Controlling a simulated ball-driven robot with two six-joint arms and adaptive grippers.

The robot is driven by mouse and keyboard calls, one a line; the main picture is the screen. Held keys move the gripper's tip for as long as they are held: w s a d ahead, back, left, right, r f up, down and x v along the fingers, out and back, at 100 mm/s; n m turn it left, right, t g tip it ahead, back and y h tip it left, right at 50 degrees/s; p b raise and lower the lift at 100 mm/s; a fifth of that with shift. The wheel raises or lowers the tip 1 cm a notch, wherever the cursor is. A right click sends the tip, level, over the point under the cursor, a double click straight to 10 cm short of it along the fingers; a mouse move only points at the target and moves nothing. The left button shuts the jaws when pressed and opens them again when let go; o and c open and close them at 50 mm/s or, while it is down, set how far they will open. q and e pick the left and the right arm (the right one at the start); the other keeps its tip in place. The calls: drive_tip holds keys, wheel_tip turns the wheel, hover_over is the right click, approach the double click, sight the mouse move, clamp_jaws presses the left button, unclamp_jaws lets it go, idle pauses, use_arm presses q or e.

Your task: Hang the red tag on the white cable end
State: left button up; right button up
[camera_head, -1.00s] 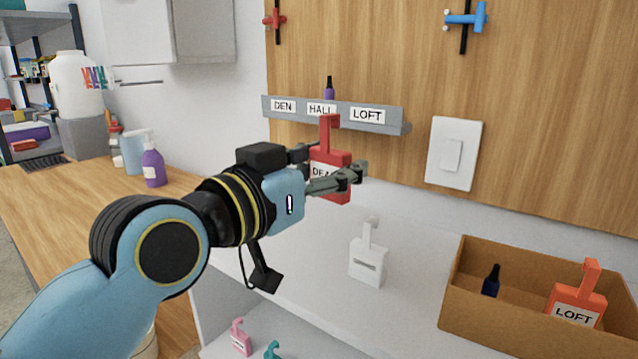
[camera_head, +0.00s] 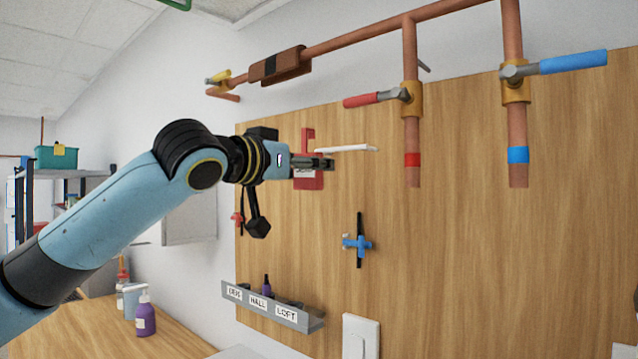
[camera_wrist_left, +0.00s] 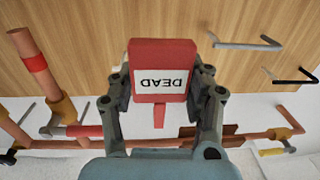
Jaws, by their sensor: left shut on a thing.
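My left gripper (camera_head: 326,164) is shut on the red tag (camera_head: 309,183), holding it up in front of the wooden board. The tag has a hook on top and a white label. In the left wrist view, the tag (camera_wrist_left: 161,56) sits between the gripper's fingers (camera_wrist_left: 160,98), and its "DEAD" label appears upside down. The white cable end (camera_head: 348,149) sticks out just right of the tag's hook in the head view. My right gripper is out of view.
Copper pipes (camera_head: 375,32) with a red valve handle (camera_head: 362,100) and a blue one (camera_head: 572,62) run above and right.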

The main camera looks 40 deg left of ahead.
use_arm(q)
drive_tip(key=shift+w+r+p, duration=0.1)
drive_tip(key=shift+w+p, duration=0.05)
drive_tip(key=shift+p, duration=0.25)
drive_tip(key=shift+w+p, duration=0.3)
drive_tip(key=shift+p, duration=0.05)
drive_tip(key=shift+w+d+p, duration=0.15)
drive_tip(key=shift+w+p, duration=0.85)
drive_tip(key=shift+w, duration=0.75)
drive_tip(key=shift+w+d+p, duration=0.15)
drive_tip(key=shift+w+p, duration=0.8)
drive_tip(key=shift+w, duration=0.75)
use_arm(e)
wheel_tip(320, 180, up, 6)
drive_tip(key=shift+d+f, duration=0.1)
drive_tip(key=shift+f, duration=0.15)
use_arm(q)
drive_tip(key=shift+p, duration=0.35)
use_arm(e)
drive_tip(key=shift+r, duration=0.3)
